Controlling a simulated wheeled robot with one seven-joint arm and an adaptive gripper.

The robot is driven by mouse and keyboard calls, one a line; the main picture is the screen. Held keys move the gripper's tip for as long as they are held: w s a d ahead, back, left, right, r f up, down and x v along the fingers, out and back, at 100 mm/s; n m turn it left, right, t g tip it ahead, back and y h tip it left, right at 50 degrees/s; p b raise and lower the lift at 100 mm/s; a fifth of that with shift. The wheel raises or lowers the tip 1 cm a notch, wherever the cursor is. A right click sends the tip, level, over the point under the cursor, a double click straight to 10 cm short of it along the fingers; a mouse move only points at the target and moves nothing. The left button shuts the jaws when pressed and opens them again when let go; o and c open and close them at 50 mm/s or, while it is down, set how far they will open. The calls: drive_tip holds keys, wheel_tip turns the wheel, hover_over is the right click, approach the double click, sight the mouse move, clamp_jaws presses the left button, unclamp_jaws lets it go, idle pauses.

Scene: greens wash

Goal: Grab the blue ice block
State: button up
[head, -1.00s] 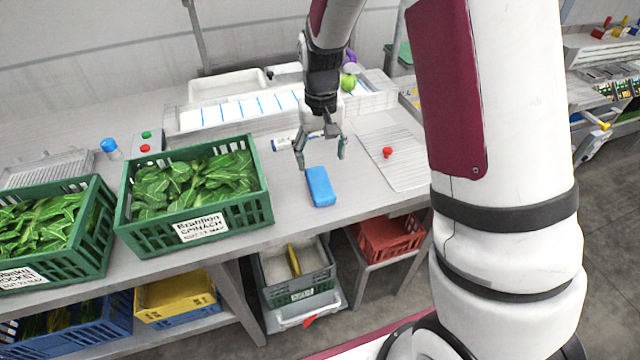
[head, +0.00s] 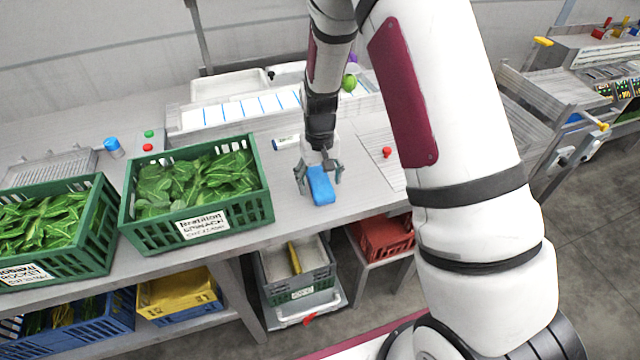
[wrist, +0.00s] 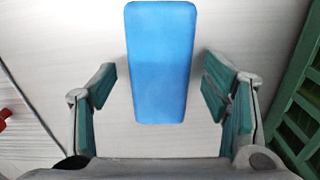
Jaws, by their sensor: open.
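The blue ice block (head: 321,187) lies flat on the grey worktop, to the right of the spinach crate. In the wrist view the block (wrist: 161,62) is upright in the picture, with its near end between the finger pads. My gripper (head: 319,182) is open above and around the block's far part, one finger on each side. In the wrist view my gripper (wrist: 160,105) shows a gap between each pad and the block. Whether the fingertips touch the worktop cannot be told.
A green crate of spinach (head: 196,228) stands close on the left, and its edge shows in the wrist view (wrist: 300,110). A red knob-like piece (head: 387,152) sits to the right on a ridged board. A white-and-blue tube (head: 286,142) lies behind. The worktop's front edge is near the block.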

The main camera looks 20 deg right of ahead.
drive_tip(key=c, duration=1.4)
drive_tip(key=shift+o, duration=0.3)
drive_tip(key=shift+r, duration=0.1)
